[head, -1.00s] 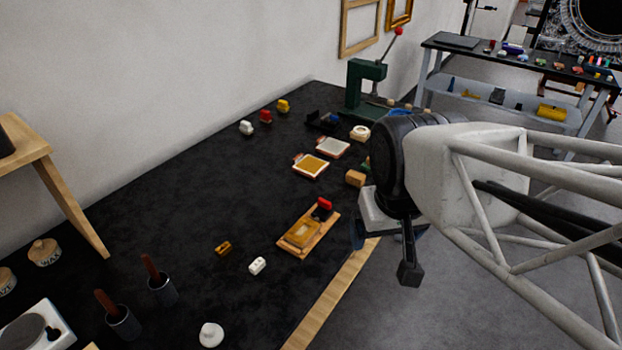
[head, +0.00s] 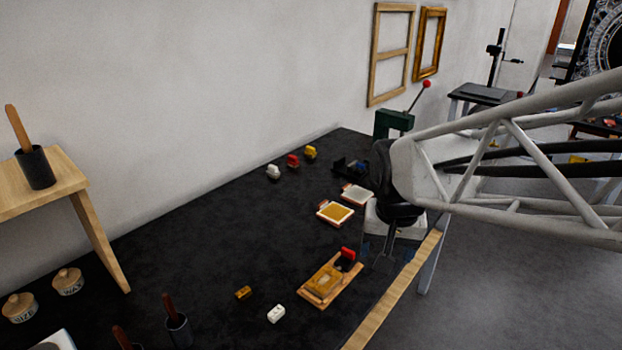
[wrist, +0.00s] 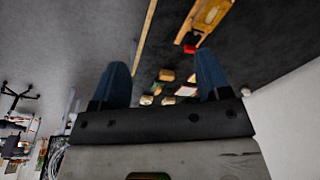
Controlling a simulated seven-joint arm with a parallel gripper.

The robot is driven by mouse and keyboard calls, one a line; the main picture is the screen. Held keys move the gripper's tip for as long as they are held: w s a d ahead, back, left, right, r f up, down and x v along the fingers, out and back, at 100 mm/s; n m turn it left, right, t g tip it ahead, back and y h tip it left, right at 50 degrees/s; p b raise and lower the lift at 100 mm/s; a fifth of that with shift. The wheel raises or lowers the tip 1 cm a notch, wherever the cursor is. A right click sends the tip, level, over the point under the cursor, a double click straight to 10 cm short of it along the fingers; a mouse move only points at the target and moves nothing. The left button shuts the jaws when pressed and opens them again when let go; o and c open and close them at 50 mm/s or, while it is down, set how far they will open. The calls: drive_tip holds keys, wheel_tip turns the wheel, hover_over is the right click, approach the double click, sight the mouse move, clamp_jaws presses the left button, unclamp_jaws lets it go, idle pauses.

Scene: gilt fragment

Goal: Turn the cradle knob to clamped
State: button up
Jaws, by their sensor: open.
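The cradle (head: 322,285) is a light wooden board with a golden-brown piece on it, lying near the front edge of the black bench. Its red knob (head: 347,254) stands on a dark mount at the board's far right end. The cradle (wrist: 208,18) and red knob (wrist: 190,48) also show at the top of the wrist view. My gripper (head: 383,248) hangs beyond and to the right of the knob, apart from it. In the wrist view its two blue fingers (wrist: 163,82) are spread wide with nothing between them. The knob's exact setting is too small to tell.
A white block (head: 276,314) and an amber block (head: 243,292) lie left of the cradle. Two framed pads, one yellow (head: 335,213), lie behind it. A green press (head: 393,122) stands at the back, partly hidden by my arm. The bench's middle left is clear.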

drive_tip(key=w+f+m+g, duration=0.1)
drive_tip(key=w+f+m, duration=0.3)
drive_tip(key=w, duration=0.8)
drive_tip(key=m, duration=0.2)
hover_over(348, 250)
drive_tip(key=shift+g, duration=0.4)
wheel_tip(348, 250, down, 9)
drive_tip(key=shift+r, duration=0.1)
drive_tip(key=shift+f, duration=3.9)
drive_tip(key=c, duration=0.9)
